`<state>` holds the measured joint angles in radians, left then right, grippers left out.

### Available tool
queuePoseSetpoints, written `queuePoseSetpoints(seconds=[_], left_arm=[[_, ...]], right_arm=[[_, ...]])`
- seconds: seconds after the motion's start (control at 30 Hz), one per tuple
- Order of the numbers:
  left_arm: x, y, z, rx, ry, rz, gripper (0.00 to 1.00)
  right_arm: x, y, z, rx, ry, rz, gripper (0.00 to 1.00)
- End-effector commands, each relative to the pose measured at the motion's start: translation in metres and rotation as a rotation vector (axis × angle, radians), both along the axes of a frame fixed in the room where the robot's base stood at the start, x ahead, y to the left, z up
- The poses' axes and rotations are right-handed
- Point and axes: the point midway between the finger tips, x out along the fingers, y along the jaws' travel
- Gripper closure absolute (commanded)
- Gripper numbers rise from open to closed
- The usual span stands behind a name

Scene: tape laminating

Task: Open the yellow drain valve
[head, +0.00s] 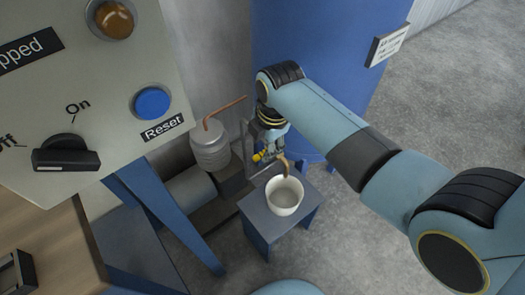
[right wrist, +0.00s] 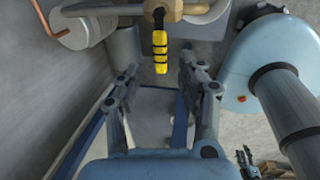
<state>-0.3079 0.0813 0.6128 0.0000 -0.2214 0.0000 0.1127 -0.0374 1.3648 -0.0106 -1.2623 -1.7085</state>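The yellow drain valve handle (head: 260,156) sits low by the blue tank, above a white cup (head: 285,207). In the right wrist view the handle (right wrist: 160,52) points down from a tan pipe (right wrist: 175,12), straight between the lines of my fingers. My right gripper (right wrist: 159,74) is open and empty, its fingertips spread on both sides of the handle's lower end; I see no contact. In the head view the right gripper (head: 268,140) reaches down over the valve, partly hiding it. A small dark gripper-like shape (right wrist: 247,161), possibly my left gripper, shows at lower right.
The cup stands on a small grey-blue stand (head: 258,218). A grey canister (head: 211,150) with a copper pipe (head: 226,111) is left of the valve. The blue tank (head: 325,45) is behind. A control panel (head: 100,120) fills the left. Floor at right is free.

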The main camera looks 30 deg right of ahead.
Motion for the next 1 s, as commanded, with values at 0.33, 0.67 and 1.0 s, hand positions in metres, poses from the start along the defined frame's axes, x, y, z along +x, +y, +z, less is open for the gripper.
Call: queuePoseSetpoints(seconds=[0.33,0.67,1.0], left_arm=[[0.019,0.0,-0.012,-0.001,-0.029,-0.001,0.6],[0.006,-0.001,-0.012,-0.001,-0.009,-0.001,0.6],[0.007,-0.002,-0.012,-0.002,-0.01,0.0,0.6]], right_arm=[[0.007,0.001,-0.037,0.0,0.0,-0.001,0.61],[0.007,0.001,-0.037,0.0,0.0,-0.001,0.71],[0.007,0.001,-0.037,0.0,0.0,-0.001,1.0]])
